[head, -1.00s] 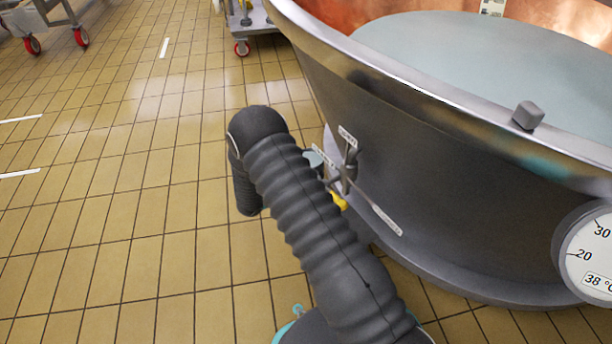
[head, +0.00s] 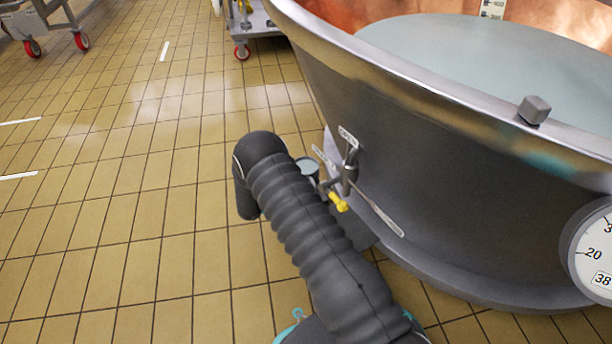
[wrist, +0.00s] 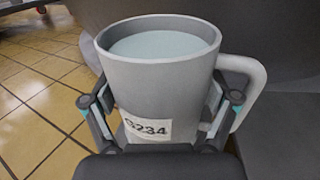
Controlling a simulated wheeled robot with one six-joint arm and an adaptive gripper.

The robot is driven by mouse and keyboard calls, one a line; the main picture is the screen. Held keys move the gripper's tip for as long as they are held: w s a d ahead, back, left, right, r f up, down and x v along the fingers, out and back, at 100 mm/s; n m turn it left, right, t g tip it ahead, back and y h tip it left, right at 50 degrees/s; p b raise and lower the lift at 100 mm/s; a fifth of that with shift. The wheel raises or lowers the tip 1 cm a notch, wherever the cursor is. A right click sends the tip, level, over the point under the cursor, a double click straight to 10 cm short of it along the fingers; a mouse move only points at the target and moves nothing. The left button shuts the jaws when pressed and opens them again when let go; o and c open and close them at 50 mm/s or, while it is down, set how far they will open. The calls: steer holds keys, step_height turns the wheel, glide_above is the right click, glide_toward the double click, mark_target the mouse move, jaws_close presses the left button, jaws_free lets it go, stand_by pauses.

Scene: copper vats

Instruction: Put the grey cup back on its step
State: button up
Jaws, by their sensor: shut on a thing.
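The grey cup (wrist: 155,85) fills the middle of the wrist view, upright. It has a handle on its right, a label reading "G234", and pale liquid inside. My gripper (wrist: 160,105) is shut on it, a finger on each side. In the head view a small part of the cup (head: 308,166) shows past my arm, by the vat's tap; my gripper is hidden there. A grey surface (head: 358,232) shows low beside the vat, partly behind my arm; I cannot tell whether it is the step.
The large vat (head: 450,190) of pale liquid stands at the right, with a dial (head: 594,255). Its tap (head: 349,170) with a yellow part (head: 338,201) juts out close to the cup. A wheeled cart (head: 250,22) stands behind. The tiled floor (head: 120,230) at the left is clear.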

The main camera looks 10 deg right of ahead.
steer(key=shift+f, duration=0.1)
steer(key=o, duration=1.6)
steer(key=v, duration=1.2)
steer(key=shift+p, duration=0.35)
